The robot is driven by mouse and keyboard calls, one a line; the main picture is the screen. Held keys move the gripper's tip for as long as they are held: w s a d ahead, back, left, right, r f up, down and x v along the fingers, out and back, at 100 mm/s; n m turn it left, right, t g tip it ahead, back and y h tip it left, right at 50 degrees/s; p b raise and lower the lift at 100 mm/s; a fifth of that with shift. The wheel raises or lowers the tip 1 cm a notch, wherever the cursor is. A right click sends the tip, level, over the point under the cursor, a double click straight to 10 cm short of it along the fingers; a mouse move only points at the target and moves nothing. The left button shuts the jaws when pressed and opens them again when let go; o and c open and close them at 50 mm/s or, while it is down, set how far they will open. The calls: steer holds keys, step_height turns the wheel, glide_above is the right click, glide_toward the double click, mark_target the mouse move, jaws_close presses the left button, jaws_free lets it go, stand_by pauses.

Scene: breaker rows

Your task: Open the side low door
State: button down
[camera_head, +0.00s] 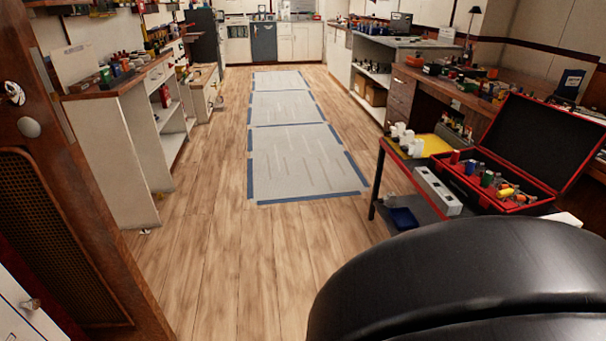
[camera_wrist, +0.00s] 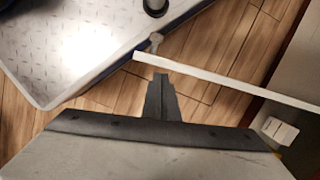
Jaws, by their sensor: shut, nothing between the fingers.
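In the wrist view my gripper (camera_wrist: 160,78) is shut and empty, its dark fingers pointing up the picture over the wood floor. Just beyond the fingertips a thin white panel (camera_wrist: 228,82), seen nearly edge-on, runs from the centre to the right edge. A small grey knob-like piece (camera_wrist: 155,42) is by its left end, apart from the fingers. Whether this panel is the side low door I cannot tell. In the head view a white front (camera_head: 22,318) with a small knob (camera_head: 31,303) shows at the lower left corner. My gripper is not in the head view.
A brown wooden panel with a grille (camera_head: 60,245) stands at the left. A cart (camera_head: 440,212) with an open red-edged toolbox (camera_head: 530,150) is at the right. The floor aisle (camera_head: 230,250) is clear. A pale, blue-edged surface (camera_wrist: 70,45) fills the wrist view's upper left.

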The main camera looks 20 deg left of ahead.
steer(key=v, duration=1.5)
steer(key=w+d+r+m+y, duration=0.1)
steer(key=w+r, duration=0.3)
steer(key=w, duration=0.5)
steer(key=w+d+r+m+y, duration=0.1)
steer(key=w+r, duration=0.3)
steer(key=w, duration=0.5)
steer(key=w+d+r+m+t+y, duration=0.1)
steer(key=w+d+r, duration=0.2)
steer(key=w+d, duration=0.35)
steer(key=w+d+r+m+y, duration=0.1)
steer(key=w+d+r, duration=0.25)
steer(key=w, duration=0.55)
steer(key=w+d+r+m+t, duration=0.15)
steer(key=w+d, duration=0.25)
steer(key=d, duration=0.4)
steer(key=w+d+r+m+t, duration=0.1)
steer(key=w+d+r, duration=0.25)
steer(key=d, duration=0.45)
steer(key=s+d+m+t+h, duration=0.1)
steer(key=d, duration=0.7)
steer(key=s+d+r+m+t+h, duration=0.1)
steer(key=s+d+m+t, duration=0.1)
steer(key=d, duration=0.7)
steer(key=shift+r, duration=0.25)
